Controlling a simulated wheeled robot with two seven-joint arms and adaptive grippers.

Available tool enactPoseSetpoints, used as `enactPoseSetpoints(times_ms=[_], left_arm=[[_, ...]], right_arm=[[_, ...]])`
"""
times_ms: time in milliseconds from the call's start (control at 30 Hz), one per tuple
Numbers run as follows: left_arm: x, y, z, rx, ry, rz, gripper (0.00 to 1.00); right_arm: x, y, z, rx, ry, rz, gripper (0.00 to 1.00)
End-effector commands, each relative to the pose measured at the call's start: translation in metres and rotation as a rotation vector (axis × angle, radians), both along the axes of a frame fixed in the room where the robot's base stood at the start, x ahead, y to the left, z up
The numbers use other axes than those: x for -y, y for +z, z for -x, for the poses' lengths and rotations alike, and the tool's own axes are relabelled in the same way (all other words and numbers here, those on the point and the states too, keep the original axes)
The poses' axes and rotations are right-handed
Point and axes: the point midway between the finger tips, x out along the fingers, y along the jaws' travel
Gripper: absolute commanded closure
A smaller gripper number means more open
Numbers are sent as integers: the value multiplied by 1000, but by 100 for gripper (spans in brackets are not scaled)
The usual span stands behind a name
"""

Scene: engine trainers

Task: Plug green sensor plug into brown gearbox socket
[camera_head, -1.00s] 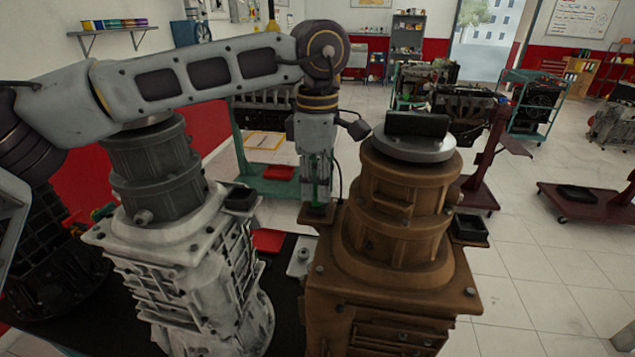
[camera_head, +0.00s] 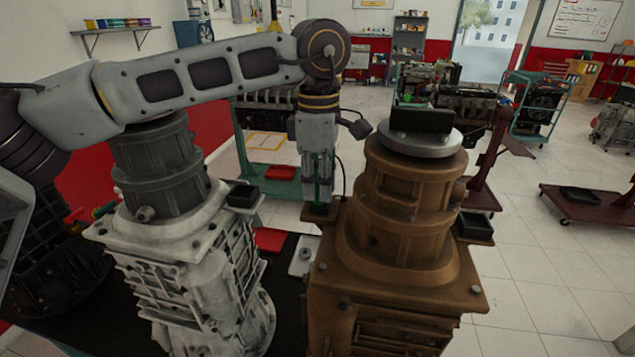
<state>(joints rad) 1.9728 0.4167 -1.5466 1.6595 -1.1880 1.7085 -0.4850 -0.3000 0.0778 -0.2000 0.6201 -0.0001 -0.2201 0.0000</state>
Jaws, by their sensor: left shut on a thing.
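The brown gearbox (camera_head: 400,215) stands upright right of centre. A small brown ledge with the socket (camera_head: 320,212) juts out at its left side. My left gripper (camera_head: 318,188) points down just above this ledge. It is shut on the green sensor plug (camera_head: 318,194), of which only a thin green strip shows between the fingers. The plug's lower end is at the ledge; I cannot tell whether it is seated in the socket. A dark cable curves beside the fingers. My right gripper is not in view.
A white-grey gearbox (camera_head: 200,270) stands to the left, under my left arm. Black trays (camera_head: 244,196) sit at the gearboxes' sides. A red tray (camera_head: 270,240) lies behind on the dark table. Engine stands and carts (camera_head: 540,105) stand farther back on tiled floor.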

Motion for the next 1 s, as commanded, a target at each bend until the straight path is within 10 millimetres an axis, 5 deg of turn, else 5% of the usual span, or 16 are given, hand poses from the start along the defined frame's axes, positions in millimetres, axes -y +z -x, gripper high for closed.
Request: enactPoseSetpoints(times_ms=[33,333,367,533,1000], left_arm=[[1,-14,5,-16,-14,-20,98],[1,-14,5,-17,-16,-21,98],[1,-14,5,-17,-16,-21,76],[1,-14,5,-17,-15,-22,55],[1,-10,5,-16,-14,-20,55]], right_arm=[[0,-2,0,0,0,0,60],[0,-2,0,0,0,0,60],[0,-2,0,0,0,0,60],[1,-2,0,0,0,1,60],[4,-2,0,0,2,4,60]])
